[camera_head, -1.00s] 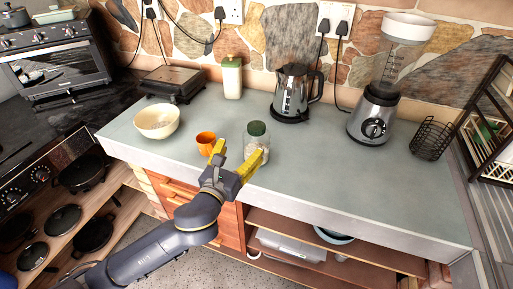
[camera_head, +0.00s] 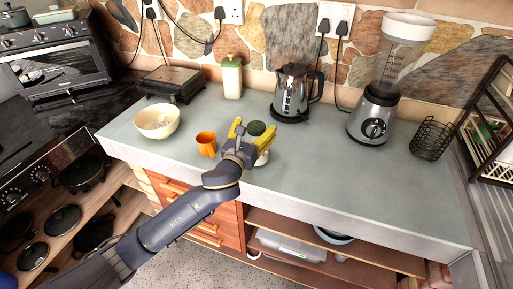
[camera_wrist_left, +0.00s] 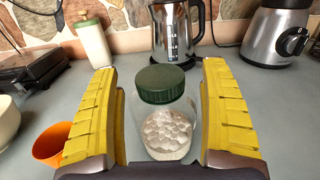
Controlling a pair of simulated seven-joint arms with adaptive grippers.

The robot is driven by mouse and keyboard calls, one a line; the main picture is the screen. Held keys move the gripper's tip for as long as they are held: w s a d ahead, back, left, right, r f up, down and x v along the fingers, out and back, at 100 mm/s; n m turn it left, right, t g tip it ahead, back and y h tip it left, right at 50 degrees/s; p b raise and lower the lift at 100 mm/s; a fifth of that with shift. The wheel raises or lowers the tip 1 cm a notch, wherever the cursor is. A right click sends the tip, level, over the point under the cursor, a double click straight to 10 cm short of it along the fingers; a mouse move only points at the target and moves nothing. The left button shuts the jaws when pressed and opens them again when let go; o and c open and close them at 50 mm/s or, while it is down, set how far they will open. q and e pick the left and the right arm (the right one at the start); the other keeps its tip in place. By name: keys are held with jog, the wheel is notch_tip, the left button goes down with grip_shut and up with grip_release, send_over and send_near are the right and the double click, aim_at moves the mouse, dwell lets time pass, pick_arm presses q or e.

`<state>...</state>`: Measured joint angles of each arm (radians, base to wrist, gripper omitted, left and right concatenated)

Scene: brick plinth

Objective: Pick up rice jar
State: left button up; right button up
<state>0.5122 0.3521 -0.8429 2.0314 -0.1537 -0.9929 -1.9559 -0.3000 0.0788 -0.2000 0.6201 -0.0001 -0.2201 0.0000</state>
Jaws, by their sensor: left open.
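The rice jar (camera_wrist_left: 166,118) is a clear jar with a dark green lid and white contents. It stands upright on the counter, between the two yellow fingers of my left gripper (camera_wrist_left: 163,115) in the left wrist view. The fingers are open, with a gap on each side of the jar. In the head view the green lid (camera_head: 257,128) shows between the fingertips of the left gripper (camera_head: 254,131), and the gripper hides most of the jar's body. My right gripper is not in view.
An orange cup (camera_head: 206,144) stands just left of the gripper, with a cream bowl (camera_head: 157,122) farther left. A kettle (camera_head: 293,92), a green-lidded white container (camera_head: 232,78) and a blender (camera_head: 374,112) stand behind. The counter to the right (camera_head: 330,170) is clear.

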pick_arm(q)
jog(key=shift+w+d, duration=0.25)
jog(key=shift+w, duration=0.45)
